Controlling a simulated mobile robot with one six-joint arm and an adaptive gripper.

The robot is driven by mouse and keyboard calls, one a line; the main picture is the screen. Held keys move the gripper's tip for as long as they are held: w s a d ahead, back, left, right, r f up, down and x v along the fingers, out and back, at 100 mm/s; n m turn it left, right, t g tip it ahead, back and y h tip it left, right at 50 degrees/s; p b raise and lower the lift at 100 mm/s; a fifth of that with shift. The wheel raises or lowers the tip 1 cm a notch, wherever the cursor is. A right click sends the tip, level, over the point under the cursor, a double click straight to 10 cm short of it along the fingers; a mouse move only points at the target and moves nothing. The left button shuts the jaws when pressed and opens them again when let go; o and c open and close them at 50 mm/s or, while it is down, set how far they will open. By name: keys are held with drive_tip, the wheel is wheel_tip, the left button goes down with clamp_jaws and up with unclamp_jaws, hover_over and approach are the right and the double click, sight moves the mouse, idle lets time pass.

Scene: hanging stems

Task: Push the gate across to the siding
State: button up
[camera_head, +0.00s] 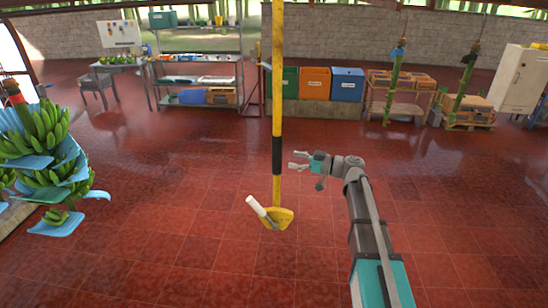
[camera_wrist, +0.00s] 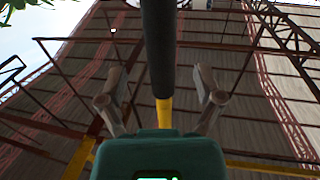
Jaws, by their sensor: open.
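A long yellow pole with a black band (camera_head: 277,150) hangs upright in the head view, with a yellow foot and a pale, slanted grip (camera_head: 262,212) at its lower end. I cannot tell how it joins the gate, as its upper end is out of the head view. My gripper (camera_head: 294,160) is open, just right of the black band, fingers pointing left at it. In the wrist view the dark band (camera_wrist: 158,45) runs between my spread fingers (camera_wrist: 160,92); contact is not visible. I cannot make out the siding.
Banana bunches with blue sheets (camera_head: 45,160) hang at the left. A shelf rack (camera_head: 200,85), coloured bins (camera_head: 314,83) and hanging stems (camera_head: 394,80) stand farther back. The red tiled floor around the pole is clear. Yellow overhead beams (camera_wrist: 78,158) show in the wrist view.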

sight(276, 156)
drive_tip(key=shift+x, duration=3.15)
clamp_jaws()
drive_tip(key=shift+a, duration=0.1)
drive_tip(key=shift+w, duration=0.1)
